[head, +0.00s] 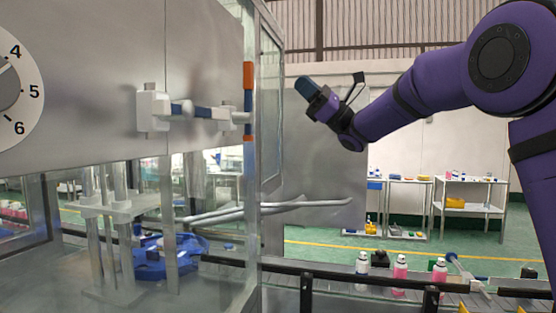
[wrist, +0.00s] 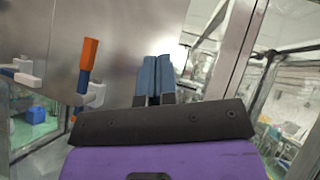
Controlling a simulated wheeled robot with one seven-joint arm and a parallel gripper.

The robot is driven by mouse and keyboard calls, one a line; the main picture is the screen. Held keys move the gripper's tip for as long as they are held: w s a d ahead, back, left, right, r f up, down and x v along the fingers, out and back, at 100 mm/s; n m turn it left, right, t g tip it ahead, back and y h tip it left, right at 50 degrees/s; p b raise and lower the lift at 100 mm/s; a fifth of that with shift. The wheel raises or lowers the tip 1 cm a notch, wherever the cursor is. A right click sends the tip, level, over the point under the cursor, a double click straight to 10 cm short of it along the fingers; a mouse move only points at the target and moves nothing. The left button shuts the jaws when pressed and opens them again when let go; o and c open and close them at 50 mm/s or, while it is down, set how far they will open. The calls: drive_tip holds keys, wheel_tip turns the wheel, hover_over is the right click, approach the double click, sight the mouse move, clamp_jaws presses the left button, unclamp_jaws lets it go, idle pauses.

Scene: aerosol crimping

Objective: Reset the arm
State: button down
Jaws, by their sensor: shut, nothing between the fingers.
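My purple arm (head: 400,110) reaches in from the right in the head view. It is raised in the air, to the right of the machine cabinet. My gripper (head: 308,87) points up and left, apart from the cabinet. In the wrist view the two blue fingers of my gripper (wrist: 157,75) lie side by side, shut with nothing between them. Behind them is a grey metal panel.
The crimping machine cabinet (head: 95,70) has a dial (head: 12,85), a white latch (head: 155,110) and an orange-and-blue handle (head: 248,95). A blue star wheel (head: 150,258) sits inside. Several cans, including a pink one (head: 400,272), stand by a conveyor rail (head: 350,277).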

drive_tip(key=s+d+r+m+t+h, duration=0.1)
drive_tip(key=d+m+t+h, duration=0.4)
drive_tip(key=m+t, duration=0.75)
drive_tip(key=d+r+m+t+h, duration=0.1)
drive_tip(key=d+m+t+h, duration=0.2)
drive_tip(key=m+t+h, duration=0.85)
drive_tip(key=s+d+f+m+g+h, duration=0.4)
drive_tip(key=s+d+f+m+h, duration=0.25)
drive_tip(key=m, duration=1.05)
drive_tip(key=s+d+f+m+g+h, duration=0.3)
drive_tip(key=s+f+m+g, duration=1)
drive_tip(key=s+f+m, duration=0.6)
drive_tip(key=s+f, duration=0.7)
drive_tip(key=s, duration=0.4)
drive_tip(key=shift+d+f+m+g, duration=0.2)
drive_tip(key=shift+m+g, duration=0.1)
drive_tip(key=shift+g, duration=0.1)
drive_tip(key=shift+w, duration=0.1)
